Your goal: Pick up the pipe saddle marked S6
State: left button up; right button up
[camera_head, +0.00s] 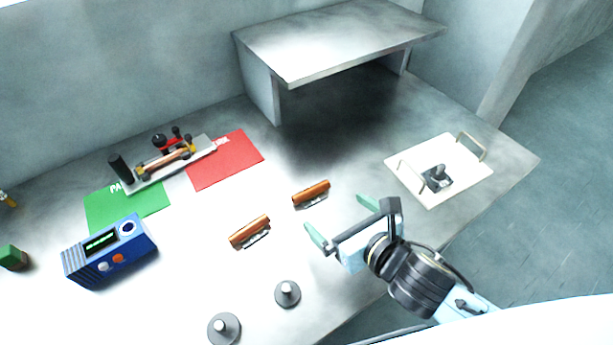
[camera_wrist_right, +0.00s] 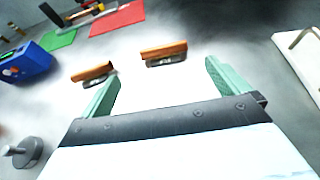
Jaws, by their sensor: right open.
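Two copper-coloured half-pipe pieces with small marked plates lie on the bench. The nearer-left pipe saddle (camera_head: 250,230) also shows at the left in the right wrist view (camera_wrist_right: 92,73). The other pipe saddle (camera_head: 311,192) lies up and to its right, and in the right wrist view (camera_wrist_right: 164,50) it is just beyond the space between the fingers. The marks are too small to read, so I cannot tell which is S6. My right gripper (camera_head: 338,216) is open and empty, close to the right-hand saddle, its green fingers apart from it. My left gripper is out of view.
A blue meter box (camera_head: 78,265), a green mat (camera_head: 150,203), a red mat (camera_head: 230,165) and a fixture plate (camera_head: 203,150) lie left. Two grey knobbed weights (camera_head: 287,295) (camera_head: 224,330) stand in front. A white handled tray (camera_head: 462,178) is right. A raised shelf (camera_head: 340,35) stands behind.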

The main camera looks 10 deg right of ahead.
aim_at(313, 191)
jog(key=b+x, duration=0.1)
jog(key=x, duration=0.4)
jog(key=shift+w+a+f, duration=0.2)
jog(key=shift+w+f, duration=0.05)
jog(key=shift+w, duration=0.05)
jog(key=shift+w+f, duration=0.1)
jog(key=shift+w, duration=0.2)
jog(key=shift+x, duration=1.25)
jog(key=shift+d+b+x, duration=0.1)
jog(key=shift+b+x, duration=0.15)
jog(key=shift+x, duration=0.35)
jog(key=shift+d+b+x, duration=0.15)
jog(key=shift+b+x, duration=0.1)
jog(key=shift+x, duration=0.4)
jog(key=shift+w+f, duration=0.1)
jog(key=shift+w, duration=0.15)
jog(key=c, duration=0.5)
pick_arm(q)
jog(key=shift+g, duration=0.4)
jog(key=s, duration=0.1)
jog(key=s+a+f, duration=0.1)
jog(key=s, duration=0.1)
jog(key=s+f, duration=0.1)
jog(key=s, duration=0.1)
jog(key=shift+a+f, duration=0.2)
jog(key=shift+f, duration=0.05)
pick_arm(e)
jog(key=c, duration=0.5)
